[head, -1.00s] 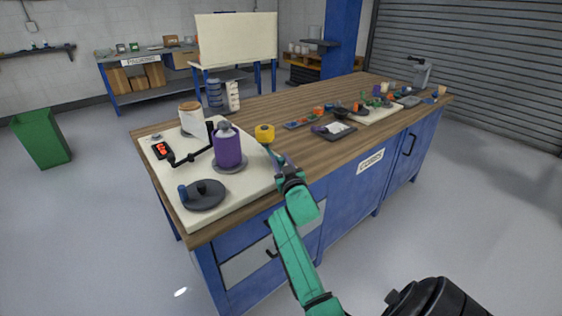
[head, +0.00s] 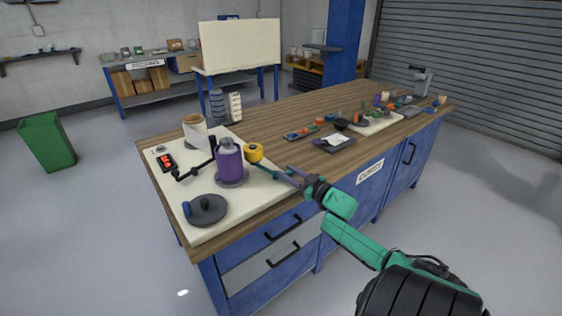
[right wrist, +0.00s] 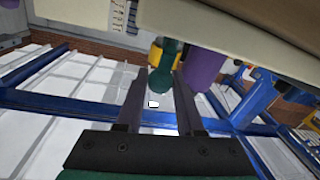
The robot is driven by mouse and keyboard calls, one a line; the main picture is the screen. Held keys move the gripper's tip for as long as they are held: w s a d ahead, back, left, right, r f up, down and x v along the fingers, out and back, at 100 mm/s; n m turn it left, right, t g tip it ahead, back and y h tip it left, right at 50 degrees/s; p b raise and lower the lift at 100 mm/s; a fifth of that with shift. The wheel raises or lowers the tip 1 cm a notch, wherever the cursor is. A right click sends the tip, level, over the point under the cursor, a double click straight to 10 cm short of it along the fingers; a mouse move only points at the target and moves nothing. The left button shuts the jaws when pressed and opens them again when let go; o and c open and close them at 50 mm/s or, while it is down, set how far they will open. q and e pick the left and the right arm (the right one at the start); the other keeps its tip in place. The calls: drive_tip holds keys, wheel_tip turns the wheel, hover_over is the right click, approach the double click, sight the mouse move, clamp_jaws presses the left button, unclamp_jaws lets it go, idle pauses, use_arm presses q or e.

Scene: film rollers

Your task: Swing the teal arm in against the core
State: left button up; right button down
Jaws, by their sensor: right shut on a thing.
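The purple core (head: 230,166) stands upright on a grey disc on the cream board, with a grey top. The teal arm (head: 272,171) is a thin bar at the board's right edge, with a yellow roller (head: 254,152) at its core end. The roller is close beside the core; I cannot tell whether they touch. My right gripper (head: 292,176) is shut on the teal arm near its outer end. In the right wrist view, the teal arm (right wrist: 170,55) rises between the fingers, with the yellow roller (right wrist: 154,55) and purple core (right wrist: 204,66) beyond. My left gripper is not in view.
On the cream board (head: 232,208) are a dark lever (head: 194,171) left of the core, a red-lit box (head: 166,162), a white roll (head: 196,130) and a dark disc with a blue knob (head: 207,209). Several small items lie farther right on the bench.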

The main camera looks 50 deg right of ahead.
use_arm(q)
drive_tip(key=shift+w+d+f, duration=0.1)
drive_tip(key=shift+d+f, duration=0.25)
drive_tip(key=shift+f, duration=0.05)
use_arm(e)
drive_tip(key=shift+d+f+n+y, duration=0.15)
drive_tip(key=shift+d+n+y, duration=0.1)
drive_tip(key=shift+n+y, duration=0.45)
drive_tip(key=c, duration=0.7)
unclamp_jaws()
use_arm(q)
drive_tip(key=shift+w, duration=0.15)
use_arm(e)
drive_tip(key=shift+o, duration=0.8)
drive_tip(key=shift+w, duration=0.25)
drive_tip(key=shift+s, duration=0.1)
drive_tip(key=shift+s, duration=0.15)
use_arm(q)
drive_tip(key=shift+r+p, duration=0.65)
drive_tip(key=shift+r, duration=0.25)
use_arm(e)
drive_tip(key=s+d, duration=0.1)
drive_tip(key=s, duration=1.3)
drive_tip(key=shift+f, duration=0.15)
